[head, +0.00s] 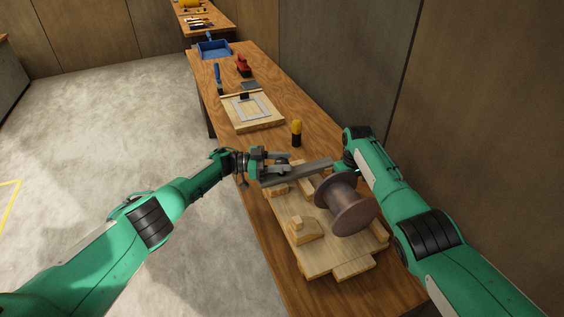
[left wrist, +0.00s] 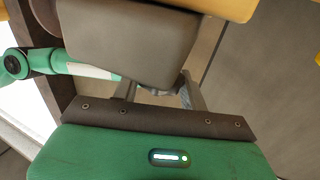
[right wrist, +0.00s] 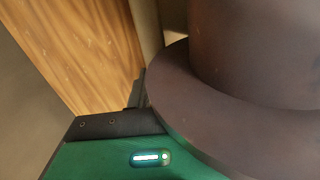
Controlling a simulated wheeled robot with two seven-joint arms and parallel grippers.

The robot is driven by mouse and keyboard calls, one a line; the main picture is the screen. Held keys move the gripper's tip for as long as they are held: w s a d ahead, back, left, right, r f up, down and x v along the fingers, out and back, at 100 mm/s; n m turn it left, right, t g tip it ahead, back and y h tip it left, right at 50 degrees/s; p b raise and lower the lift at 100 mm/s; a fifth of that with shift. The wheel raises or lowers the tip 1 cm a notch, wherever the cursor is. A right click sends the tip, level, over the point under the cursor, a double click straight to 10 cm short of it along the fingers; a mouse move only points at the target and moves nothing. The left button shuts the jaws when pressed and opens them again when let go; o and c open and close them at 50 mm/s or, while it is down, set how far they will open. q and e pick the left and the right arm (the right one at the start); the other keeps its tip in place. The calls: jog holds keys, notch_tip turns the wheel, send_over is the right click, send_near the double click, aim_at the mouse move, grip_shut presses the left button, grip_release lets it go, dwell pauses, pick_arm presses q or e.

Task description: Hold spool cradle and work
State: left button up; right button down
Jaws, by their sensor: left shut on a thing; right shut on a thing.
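A brown steel spool (head: 347,207) with round flanges lies tilted over the wooden cradle (head: 291,207), which has blocks on its base. My left gripper (head: 274,167) is shut on a long grey bar (head: 312,172) reaching toward the spool's far side. In the left wrist view the bar (left wrist: 130,40) hides the fingertips. My right gripper (right wrist: 142,90) is shut on the spool; the flange (right wrist: 190,110) covers most of its fingers in the right wrist view. In the head view the right jaws are mostly hidden behind the spool and my arm. Whether the bar touches the spool is unclear.
The cradle stands on a long wooden bench (head: 240,78) along a wall. Beyond it are a yellow-and-black bottle-like object (head: 297,132), a wooden board with a metal frame (head: 268,121), a red tool (head: 243,65) and a blue tray (head: 212,50). Open floor lies left.

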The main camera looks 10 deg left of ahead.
pick_arm(q)
jog(key=shift+s+f, duration=0.1)
dwell(0.4)
jog(key=o, duration=1)
jog(key=shift+a, duration=0.1)
jog(key=s+a, duration=0.2)
jog(key=a, duration=0.9)
jog(key=shift+a, duration=0.4)
